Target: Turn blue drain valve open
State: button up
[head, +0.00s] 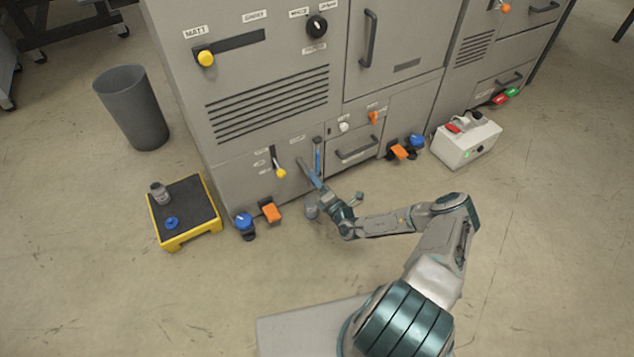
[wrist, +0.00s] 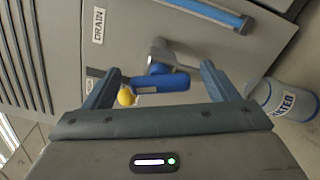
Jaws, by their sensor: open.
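The blue drain valve handle (wrist: 165,84) lies crosswise between the two fingers of my gripper (wrist: 161,67) in the wrist view. Its grey stem (wrist: 165,52) comes out of the grey machine panel. The DRAIN label (wrist: 98,25) is on the panel at upper left of the valve. My gripper is open, one finger beyond each end of the handle, with visible gaps at the fingertips. In the head view, my arm reaches the low front of the machine (head: 265,115), and the gripper and valve are hard to tell apart there.
A blue tube (wrist: 205,12) runs along the panel near the valve. A yellow knob (wrist: 126,96) shows near the left finger. A black-topped, yellow-edged step (head: 190,222) and a grey bin (head: 132,108) stand left.

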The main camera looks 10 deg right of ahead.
jog(key=p+v, duration=0.3)
jog(key=v, duration=0.9)
jog(key=shift+s, duration=0.4)
